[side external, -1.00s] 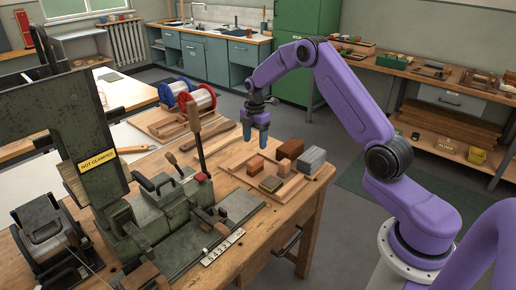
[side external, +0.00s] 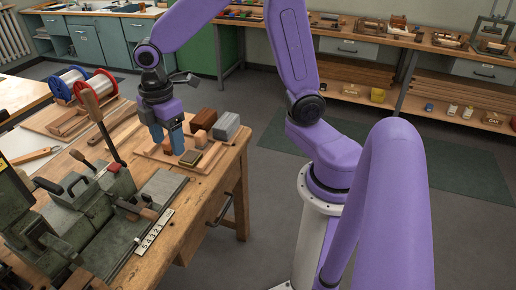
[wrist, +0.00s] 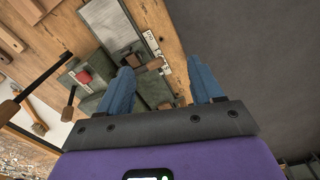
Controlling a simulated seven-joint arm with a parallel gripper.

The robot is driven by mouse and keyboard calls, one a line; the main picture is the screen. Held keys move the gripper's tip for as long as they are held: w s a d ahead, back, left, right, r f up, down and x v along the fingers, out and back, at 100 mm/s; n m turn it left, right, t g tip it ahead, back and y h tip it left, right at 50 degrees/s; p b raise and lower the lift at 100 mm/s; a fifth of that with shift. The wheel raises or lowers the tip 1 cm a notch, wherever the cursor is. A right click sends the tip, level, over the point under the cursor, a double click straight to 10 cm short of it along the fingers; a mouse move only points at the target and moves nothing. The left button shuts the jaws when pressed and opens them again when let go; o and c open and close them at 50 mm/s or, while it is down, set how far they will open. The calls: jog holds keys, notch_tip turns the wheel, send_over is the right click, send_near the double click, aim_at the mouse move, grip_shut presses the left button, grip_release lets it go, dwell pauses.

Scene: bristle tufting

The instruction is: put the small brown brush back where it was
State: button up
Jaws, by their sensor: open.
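My gripper (side external: 168,147) points down, low over the left part of a group of small blocks on the bench, fingers apart. In the wrist view its two blue fingers (wrist: 161,88) stand apart with no object clearly held between them. Beside it are a reddish-brown block (side external: 203,117), a smaller light brown block (side external: 201,138) and a dark block with a yellowish top (side external: 190,158). I cannot tell which of these is the small brown brush; bristles do not show clearly. The fingers hide part of the group's left side.
A grey block (side external: 226,126) stands at the group's right, near the bench edge. The green machine (side external: 95,205) with an upright lever is at the left front, with a numbered strip (side external: 152,234). Blue and red spools (side external: 83,84) stand behind. Floor lies open at right.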

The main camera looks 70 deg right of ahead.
jog(key=s+d+m, duration=0.2)
jog(key=s, duration=1.9)
jog(key=shift+s+d+r, duration=0.2)
jog(key=shift+r, duration=0.25)
